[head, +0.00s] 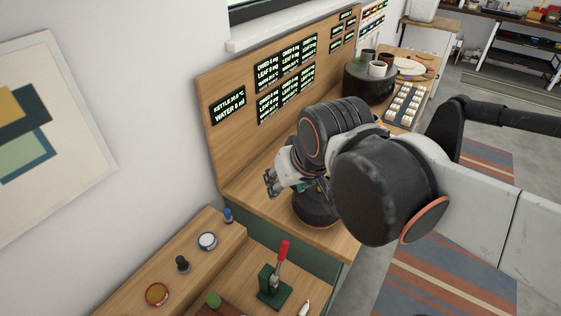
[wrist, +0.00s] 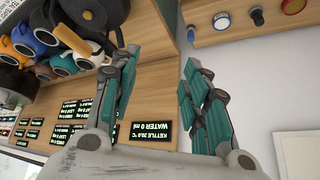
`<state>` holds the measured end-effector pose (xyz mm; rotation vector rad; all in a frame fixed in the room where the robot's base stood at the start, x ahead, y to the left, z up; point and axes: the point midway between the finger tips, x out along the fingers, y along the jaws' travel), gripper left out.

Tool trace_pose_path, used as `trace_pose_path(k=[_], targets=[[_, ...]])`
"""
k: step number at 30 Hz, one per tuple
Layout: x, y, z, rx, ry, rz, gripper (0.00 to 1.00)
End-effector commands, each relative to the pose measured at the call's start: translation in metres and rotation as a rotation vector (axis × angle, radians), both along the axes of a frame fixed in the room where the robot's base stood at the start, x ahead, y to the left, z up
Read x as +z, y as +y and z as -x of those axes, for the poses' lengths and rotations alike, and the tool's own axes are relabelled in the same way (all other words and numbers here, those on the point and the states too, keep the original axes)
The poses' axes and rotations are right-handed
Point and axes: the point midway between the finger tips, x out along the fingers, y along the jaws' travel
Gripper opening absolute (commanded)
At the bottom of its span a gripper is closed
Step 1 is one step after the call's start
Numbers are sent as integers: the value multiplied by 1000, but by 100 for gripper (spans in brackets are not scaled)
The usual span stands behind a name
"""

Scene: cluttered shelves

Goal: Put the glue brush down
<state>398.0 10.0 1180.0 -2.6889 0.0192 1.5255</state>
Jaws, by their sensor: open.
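My gripper (head: 272,183) hangs over the wooden counter in the head view, near the wall panel. In the wrist view my gripper (wrist: 158,62) has its two teal-padded fingers spread apart, with nothing between them. I cannot pick out the glue brush for certain in either view. A small pale pointed object (head: 305,308) lies at the bottom edge of the head view, partly cut off; I cannot tell what it is.
A red-handled clamp (head: 284,252) stands below. Several coloured round items (wrist: 62,62) crowd the wrist view's upper left. My arm hides part of the counter.

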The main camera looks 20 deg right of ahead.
Motion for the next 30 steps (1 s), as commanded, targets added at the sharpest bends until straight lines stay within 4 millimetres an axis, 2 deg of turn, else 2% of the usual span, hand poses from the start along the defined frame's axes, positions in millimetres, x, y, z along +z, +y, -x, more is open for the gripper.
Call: trace_pose_path(k=[3,9,21,30], targets=[[-3,-5,17,15,-39,17,42],[-5,-10,30,30,-76,35,42],[-7,-10,32,34,-83,39,42],[-44,-10,32,34,-82,39,42]])
